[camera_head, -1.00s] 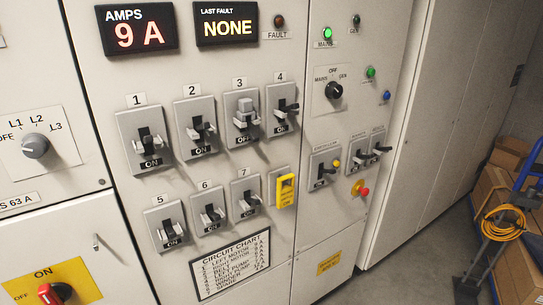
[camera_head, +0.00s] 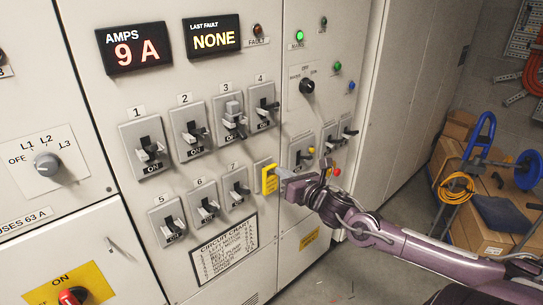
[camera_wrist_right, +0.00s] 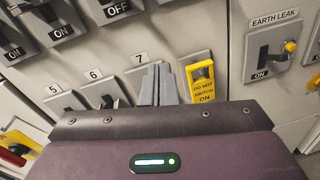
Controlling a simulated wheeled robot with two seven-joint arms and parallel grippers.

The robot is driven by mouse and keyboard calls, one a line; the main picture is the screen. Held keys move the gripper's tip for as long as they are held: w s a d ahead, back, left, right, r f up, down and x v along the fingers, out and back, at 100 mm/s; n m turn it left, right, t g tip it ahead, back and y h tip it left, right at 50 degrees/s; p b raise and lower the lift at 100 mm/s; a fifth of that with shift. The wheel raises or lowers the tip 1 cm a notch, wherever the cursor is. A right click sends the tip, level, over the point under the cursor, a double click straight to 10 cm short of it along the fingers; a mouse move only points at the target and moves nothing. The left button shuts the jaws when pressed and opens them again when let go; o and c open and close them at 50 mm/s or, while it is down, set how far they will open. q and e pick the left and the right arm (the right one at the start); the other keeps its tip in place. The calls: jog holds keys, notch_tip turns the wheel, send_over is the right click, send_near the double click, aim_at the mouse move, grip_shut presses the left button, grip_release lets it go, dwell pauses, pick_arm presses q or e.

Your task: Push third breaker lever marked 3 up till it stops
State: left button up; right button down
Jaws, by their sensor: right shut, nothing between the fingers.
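Breaker 3 (camera_head: 240,131) is in the upper row of the panel in the head view, under its number 3 plate. A light grey block shows at its upper part, unlike its neighbours. In the wrist view a plate reading OFF (camera_wrist_right: 117,9) shows at the top edge, in the column above breaker 7; the lever itself is cut off there. My right gripper (camera_head: 283,173) is below and to the right of breaker 3, by the yellow-tagged breaker, apart from breaker 3. Its fingers (camera_wrist_right: 158,84) are together and empty. My left gripper is not in view.
Breakers 2 (camera_head: 190,132) and 4 (camera_head: 262,107) flank breaker 3, and breaker 7 (camera_head: 235,187) sits below. A yellow do-not-switch tag (camera_head: 269,179) is close to my right fingertips. Further right are the earth leak switch (camera_head: 301,152) and a red button (camera_head: 337,171).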

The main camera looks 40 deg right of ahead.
jog(key=a+r+n+y, duration=0.2)
jog(key=a+r+n, duration=0.15)
jog(key=r, duration=0.25)
jog(key=b, duration=0.5)
send_near(237, 129)
jog(key=w+f, duration=0.4)
jog(key=f, duration=0.1)
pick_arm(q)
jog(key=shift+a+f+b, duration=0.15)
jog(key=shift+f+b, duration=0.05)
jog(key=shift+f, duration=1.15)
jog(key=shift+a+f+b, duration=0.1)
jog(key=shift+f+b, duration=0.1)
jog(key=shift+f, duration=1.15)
pick_arm(e)
jog(key=shift+w+r+t, duration=0.1)
jog(key=shift+w+t, duration=0.3)
jog(key=shift+w, duration=0.6)
